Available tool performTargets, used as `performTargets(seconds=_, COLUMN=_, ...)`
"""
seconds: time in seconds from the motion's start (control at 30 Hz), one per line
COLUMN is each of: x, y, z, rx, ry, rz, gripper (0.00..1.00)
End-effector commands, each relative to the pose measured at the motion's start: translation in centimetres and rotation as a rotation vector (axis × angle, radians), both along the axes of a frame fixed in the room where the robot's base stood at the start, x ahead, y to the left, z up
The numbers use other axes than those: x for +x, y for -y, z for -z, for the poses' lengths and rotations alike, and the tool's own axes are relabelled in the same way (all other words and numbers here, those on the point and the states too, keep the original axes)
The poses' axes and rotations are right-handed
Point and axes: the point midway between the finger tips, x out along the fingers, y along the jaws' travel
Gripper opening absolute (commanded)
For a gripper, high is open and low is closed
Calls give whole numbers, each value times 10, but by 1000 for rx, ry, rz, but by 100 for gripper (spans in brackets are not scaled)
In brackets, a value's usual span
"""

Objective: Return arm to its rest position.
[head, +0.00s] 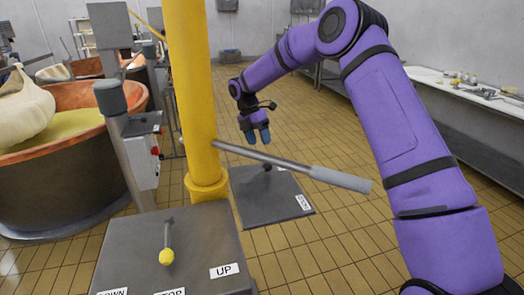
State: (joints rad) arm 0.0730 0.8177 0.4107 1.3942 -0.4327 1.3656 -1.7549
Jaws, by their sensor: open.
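My purple arm rises at the right of the head view and bends over toward the middle. My gripper (256,132) hangs down from its end, with blue fingertips pointing at the floor. It is open and nothing shows between the fingers. It is to the right of the yellow post (190,95), and appears above and behind the grey lever (300,168). The gap between gripper and lever is hard to judge.
A grey control box (222,248) with a yellow-knobbed lever (167,256) stands in front. A dark plate (262,205) lies behind it. A copper vat (75,185) is at left. A white counter (465,92) runs along the right. Tiled floor between is clear.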

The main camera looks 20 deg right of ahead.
Motion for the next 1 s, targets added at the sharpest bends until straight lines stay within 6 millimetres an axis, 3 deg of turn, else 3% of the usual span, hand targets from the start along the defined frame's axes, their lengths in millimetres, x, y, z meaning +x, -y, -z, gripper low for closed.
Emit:
performTargets(seconds=0.57, x=2, y=-2, z=-17, rx=-4, ry=9, rz=11, gripper=59)
performTargets(seconds=0.77, x=-19, y=2, z=-60, rx=-42, ry=89, rz=126, gripper=59)
performTargets(seconds=1.0, x=-68, y=12, z=-128, rx=-94, ry=236, rz=372, gripper=59)
